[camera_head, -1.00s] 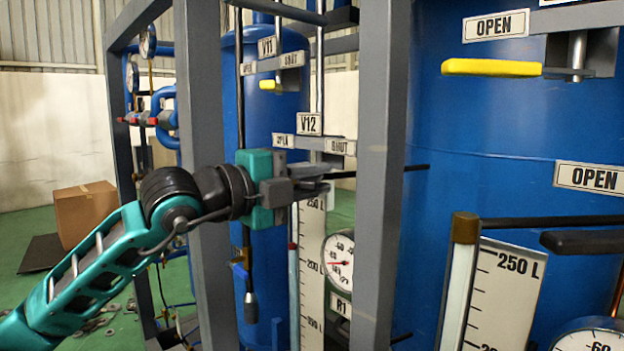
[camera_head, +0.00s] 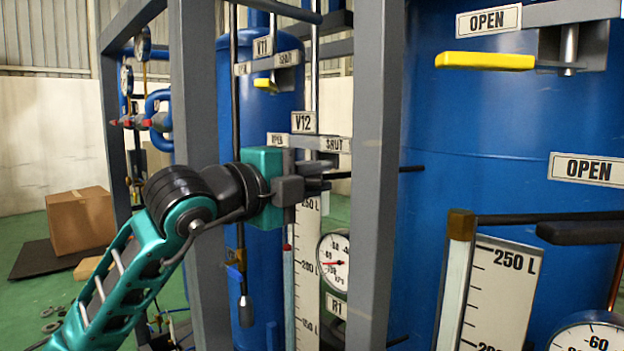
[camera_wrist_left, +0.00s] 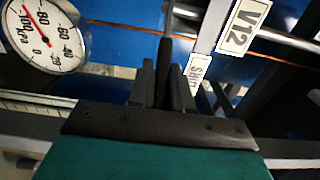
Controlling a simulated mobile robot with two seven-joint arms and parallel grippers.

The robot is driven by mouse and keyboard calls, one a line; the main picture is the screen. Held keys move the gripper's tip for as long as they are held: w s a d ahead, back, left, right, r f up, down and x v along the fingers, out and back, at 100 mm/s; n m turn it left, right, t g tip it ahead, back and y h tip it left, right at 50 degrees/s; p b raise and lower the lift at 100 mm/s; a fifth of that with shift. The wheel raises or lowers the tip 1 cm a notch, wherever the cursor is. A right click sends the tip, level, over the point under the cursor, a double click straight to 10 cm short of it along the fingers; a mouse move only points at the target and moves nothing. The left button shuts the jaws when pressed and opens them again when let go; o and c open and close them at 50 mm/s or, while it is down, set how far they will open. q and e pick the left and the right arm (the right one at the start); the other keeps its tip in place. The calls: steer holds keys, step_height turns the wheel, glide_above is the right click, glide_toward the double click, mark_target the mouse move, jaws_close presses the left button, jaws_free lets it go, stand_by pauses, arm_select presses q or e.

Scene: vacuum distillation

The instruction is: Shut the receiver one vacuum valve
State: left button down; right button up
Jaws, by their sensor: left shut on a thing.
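The valve plate marked V12 (camera_head: 304,122) is above my left gripper, with a SHUT plate (camera_head: 332,144) to its right and another plate to its left. My left gripper (camera_head: 318,179) is between the grey posts, just below these plates. It is shut on the dark valve lever (camera_wrist_left: 166,42), which stands between its fingers in the left wrist view. In the head view a dark bar (camera_head: 345,174) runs right from the fingertips towards the post. The fingers hide the grip in the head view. My right gripper is not in view.
Grey frame posts (camera_head: 375,190) stand close on both sides of my left gripper. The R1 gauge (camera_head: 334,260) and a level scale (camera_head: 307,285) are below it. A yellow handle of the V11 valve (camera_head: 265,84) is above. A larger yellow handle (camera_head: 485,61) is at right.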

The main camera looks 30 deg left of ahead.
arm_select(q)
steer(key=shift+f, duration=0.1)
steer(key=c, duration=1.1)
jaws_free()
steer(key=shift+d, duration=0.1)
steer(key=shift+c, duration=0.2)
steer(key=b+v, duration=0.4)
steer(key=v, duration=0.9)
steer(key=shift+b, duration=0.3)
steer(key=shift+w, duration=0.1)
